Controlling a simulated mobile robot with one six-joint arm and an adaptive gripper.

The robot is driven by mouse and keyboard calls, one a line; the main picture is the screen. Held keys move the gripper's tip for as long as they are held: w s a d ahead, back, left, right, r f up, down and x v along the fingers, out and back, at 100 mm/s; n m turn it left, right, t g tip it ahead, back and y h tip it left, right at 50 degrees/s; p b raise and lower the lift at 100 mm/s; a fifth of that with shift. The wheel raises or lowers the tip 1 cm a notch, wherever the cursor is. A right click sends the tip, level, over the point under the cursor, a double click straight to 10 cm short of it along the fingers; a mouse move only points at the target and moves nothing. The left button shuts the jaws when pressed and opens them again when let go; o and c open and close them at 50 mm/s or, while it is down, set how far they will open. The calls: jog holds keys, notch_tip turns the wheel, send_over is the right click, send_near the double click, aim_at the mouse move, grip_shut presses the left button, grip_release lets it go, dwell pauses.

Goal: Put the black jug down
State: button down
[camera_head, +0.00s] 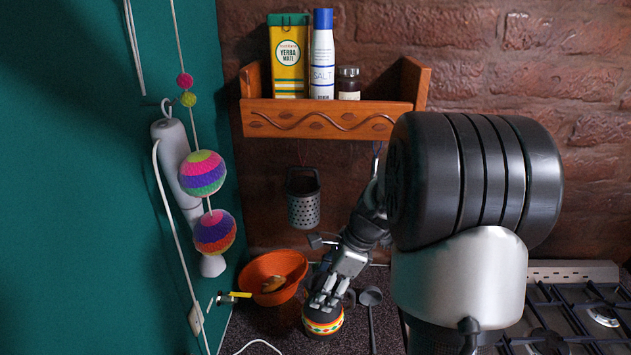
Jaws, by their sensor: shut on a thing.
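My gripper (323,300) is low over the dark counter, left of centre, pointing down. It is shut on a small dark round vessel with a bright orange, yellow and green zigzag band, which I take to be the black jug (322,327). The fingers cover its upper part, so its rim and any handle or spout are hidden. The jug looks upright, at or very near the counter top; I cannot tell whether its base touches.
An orange bowl (272,277) with food inside stands just left of the jug. A dark ladle (371,300) lies close to its right. A gas stove (565,320) is at far right. A grater (303,198) hangs below the wooden shelf (330,120). My arm hides much of the right side.

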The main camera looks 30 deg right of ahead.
aim_at(325, 332)
notch_tip(325, 332, down, 17)
jog(key=b, duration=0.3)
jog(key=shift+s, duration=0.2)
jog(key=shift+d+f+b, duration=0.1)
jog(key=shift+f+b, duration=0.05)
jog(key=shift+b, duration=0.2)
jog(key=c, duration=1)
grip_release()
jog(key=shift+w+d+f, duration=0.2)
jog(key=shift+w+f, duration=0.05)
jog(key=shift+w, duration=0.15)
jog(key=shift+c, duration=0.2)
jog(key=shift+o, duration=0.8)
jog(key=shift+s+a+r, duration=0.1)
